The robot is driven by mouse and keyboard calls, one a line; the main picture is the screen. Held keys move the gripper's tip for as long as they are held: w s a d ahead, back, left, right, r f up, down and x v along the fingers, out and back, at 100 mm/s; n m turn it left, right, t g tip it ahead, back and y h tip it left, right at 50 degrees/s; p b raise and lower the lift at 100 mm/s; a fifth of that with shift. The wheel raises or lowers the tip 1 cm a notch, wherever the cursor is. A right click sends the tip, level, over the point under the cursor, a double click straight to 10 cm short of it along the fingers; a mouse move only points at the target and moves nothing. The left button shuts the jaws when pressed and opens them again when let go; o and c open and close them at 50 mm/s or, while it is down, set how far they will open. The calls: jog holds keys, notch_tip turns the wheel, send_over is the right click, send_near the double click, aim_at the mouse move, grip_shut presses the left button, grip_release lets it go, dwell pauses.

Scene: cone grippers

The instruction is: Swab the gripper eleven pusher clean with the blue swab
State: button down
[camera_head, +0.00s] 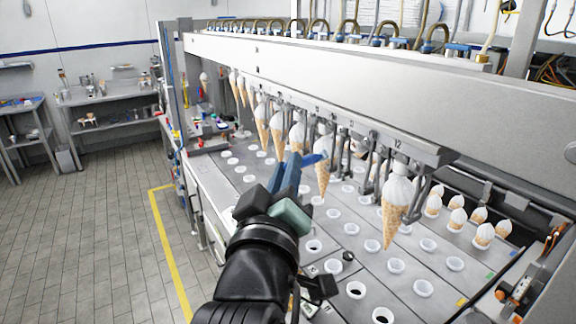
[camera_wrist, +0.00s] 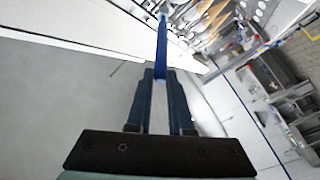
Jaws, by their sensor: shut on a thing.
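The blue swab (camera_head: 313,159) is held in my gripper (camera_head: 290,172), which is shut on it. In the wrist view the swab (camera_wrist: 161,42) sticks straight out from between the two blue fingers (camera_wrist: 160,82). In the head view, the swab points right toward a hanging cone (camera_head: 322,172); I cannot tell whether it touches anything. Gripper eleven (camera_head: 368,165) appears to be the metal mechanism under the rail beside the label 12 station, with no cone visible in it. Its pusher is too small to make out.
A large cone (camera_head: 395,208) hangs at station 12, and several more hang along the rail to the left. Below is a deck with rows of white cups (camera_head: 396,265). Several cones (camera_head: 457,218) stand at the right. Open floor (camera_head: 90,220) lies left.

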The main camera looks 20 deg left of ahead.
jog(key=shift+w+d, duration=0.95)
jog(key=shift+w, duration=0.15)
jog(key=shift+w+d, duration=0.9)
jog(key=shift+w, duration=0.2)
jog(key=shift+w+d, duration=0.45)
jog(key=shift+w, duration=0.15)
